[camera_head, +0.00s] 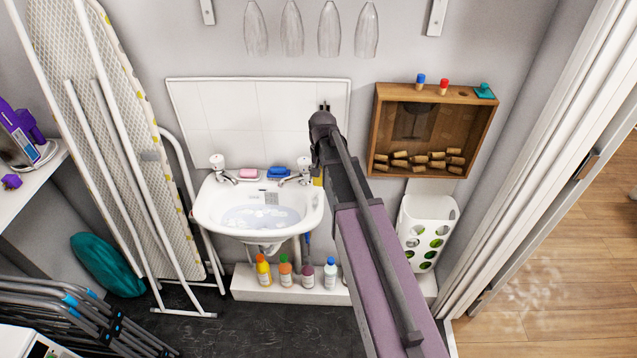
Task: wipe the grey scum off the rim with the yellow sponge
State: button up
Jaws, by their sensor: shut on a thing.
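The white basin (212,207) is on the wall, with soapy water and white foam (262,216) inside. Its right rim lies just beside my arm. My gripper (317,170) points down at the right end of the basin, mostly hidden behind my arm. It is shut on the yellow sponge (318,181), of which only a small yellow patch shows. I cannot tell whether the sponge touches the rim. I cannot make out the grey scum clearly at this size.
Two taps (222,170), a pink soap (249,173) and a blue item (279,172) line the basin's back. Several bottles (285,272) stand on the ledge below. A wooden cork box (438,125) hangs at right; an ironing board (100,120) leans at left.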

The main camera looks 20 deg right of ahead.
jog(key=shift+a, duration=0.15)
jog(key=shift+s+a+f+b, duration=0.15)
jog(key=shift+s+a, duration=0.1)
jog(key=shift+a, duration=0.45)
jog(key=shift+s+a+f+b, duration=0.2)
jog(key=shift+a, duration=0.55)
jog(key=shift+s+a+f+b, duration=0.15)
jog(key=shift+s+a, duration=0.1)
jog(key=shift+a, duration=0.45)
jog(key=shift+f, duration=0.1)
